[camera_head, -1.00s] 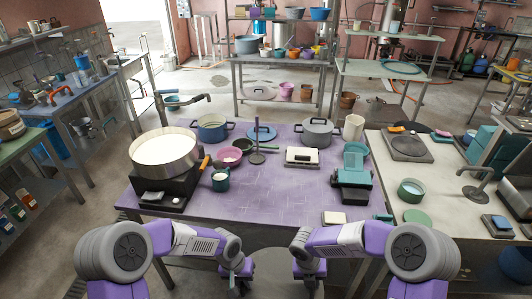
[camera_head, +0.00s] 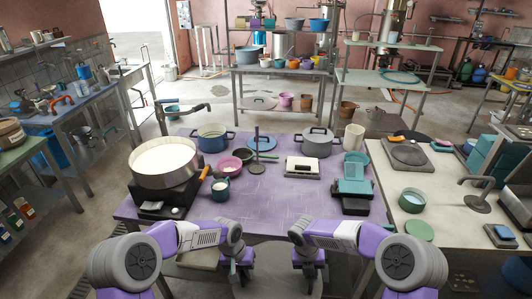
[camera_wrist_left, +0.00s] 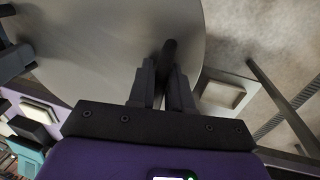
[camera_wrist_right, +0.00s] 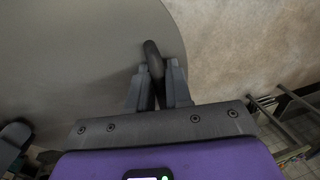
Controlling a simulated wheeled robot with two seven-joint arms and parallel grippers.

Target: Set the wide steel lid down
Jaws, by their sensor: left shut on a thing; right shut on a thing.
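The wide steel lid (camera_head: 275,288) is a flat grey disc, low in front of the purple table's near edge in the head view. My arms hide part of it. My left gripper (camera_head: 240,278) is shut on a dark handle (camera_wrist_left: 169,58) on the lid, and the grey disc (camera_wrist_left: 110,45) spreads beyond its fingers in the left wrist view. My right gripper (camera_head: 308,272) is shut on another dark handle (camera_wrist_right: 153,58), with the disc (camera_wrist_right: 80,55) filling the left of the right wrist view. The lid's underside is hidden.
The purple table (camera_head: 265,205) has a clear front middle. A wide pan of white liquid (camera_head: 165,160) stands on its left, a teal device (camera_head: 354,185) on its right, and pots and bowls behind. A pale side table (camera_head: 410,180) adjoins on the right.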

